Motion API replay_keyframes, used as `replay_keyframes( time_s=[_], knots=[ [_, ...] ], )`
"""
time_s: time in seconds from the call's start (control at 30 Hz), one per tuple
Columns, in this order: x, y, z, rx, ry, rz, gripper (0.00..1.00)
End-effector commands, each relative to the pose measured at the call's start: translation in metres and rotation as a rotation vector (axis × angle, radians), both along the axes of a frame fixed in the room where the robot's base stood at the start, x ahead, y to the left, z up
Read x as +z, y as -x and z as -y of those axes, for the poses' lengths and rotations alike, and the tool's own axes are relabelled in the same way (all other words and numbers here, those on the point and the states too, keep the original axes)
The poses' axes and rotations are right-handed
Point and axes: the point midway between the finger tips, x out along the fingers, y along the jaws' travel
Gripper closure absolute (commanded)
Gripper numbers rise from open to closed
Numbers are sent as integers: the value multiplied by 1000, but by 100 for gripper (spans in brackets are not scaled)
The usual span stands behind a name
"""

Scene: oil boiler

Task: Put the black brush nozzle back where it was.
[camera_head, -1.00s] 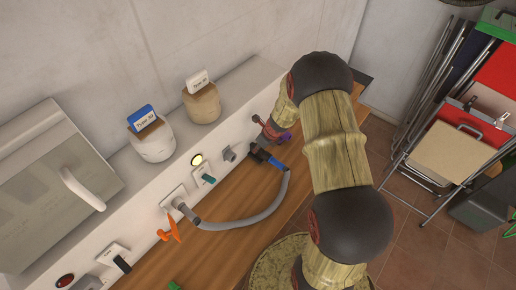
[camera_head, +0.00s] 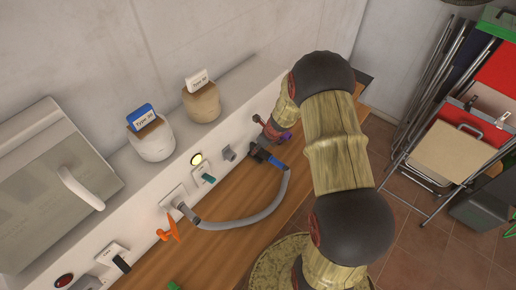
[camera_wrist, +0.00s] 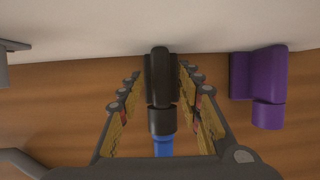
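The black brush nozzle (camera_wrist: 161,90) lies just above or on the wooden surface, its far end close to the white ledge. A blue piece (camera_wrist: 163,147) joins its near end. In the head view the nozzle (camera_head: 259,154) sits at the end of the blue piece (camera_head: 277,162) and the grey hose (camera_head: 245,222). My gripper (camera_wrist: 161,74) has one finger on each side of the nozzle, with narrow gaps showing, so it looks open around it. My arm partly hides the gripper in the head view (camera_head: 268,138).
A purple nozzle (camera_wrist: 258,85) stands close to the right finger. A grey fitting (camera_wrist: 8,60) is at the left. Orange (camera_head: 168,228) and teal (camera_head: 208,178) pieces sit along the white ledge. Two jars (camera_head: 152,140) stand above. The wood to the right of the hose is clear.

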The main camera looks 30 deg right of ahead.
Motion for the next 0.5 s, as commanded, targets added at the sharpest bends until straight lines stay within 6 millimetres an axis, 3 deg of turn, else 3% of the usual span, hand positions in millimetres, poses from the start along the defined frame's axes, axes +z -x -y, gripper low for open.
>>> replay_keyframes(
  time_s=[0.2,0.5],
  knots=[
    [41,11,8,-1,2,5,65],
    [73,21,9,20,8,9,65]
  ],
)
